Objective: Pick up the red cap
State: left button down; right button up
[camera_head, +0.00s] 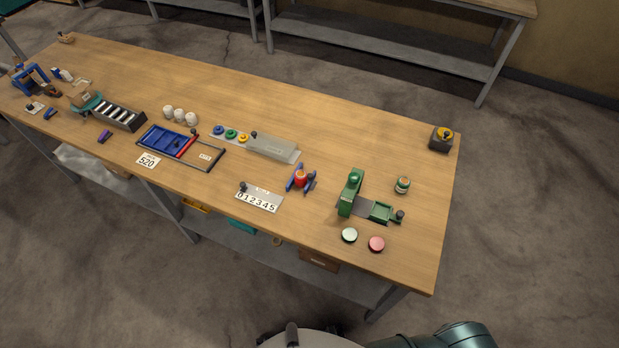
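The red cap (376,244) is a small round pinkish-red disc lying flat on the wooden table (415,262), near its front right corner. A white-topped green-rimmed cap (349,235) lies just to its left, apart from it. Neither of my grippers can be made out in the head view. Only parts of my own body and a teal arm link show at the bottom edge, below the table. Nothing touches or covers the red cap.
A green press-like device (352,193) stands behind the caps. A small green can (402,185) and a dark box with a yellow top (441,138) stand farther back. A red item (301,178) sits between blue holders. The table right of the red cap is clear.

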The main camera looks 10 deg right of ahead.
aim_at(377, 245)
jog(key=z, duration=1.25)
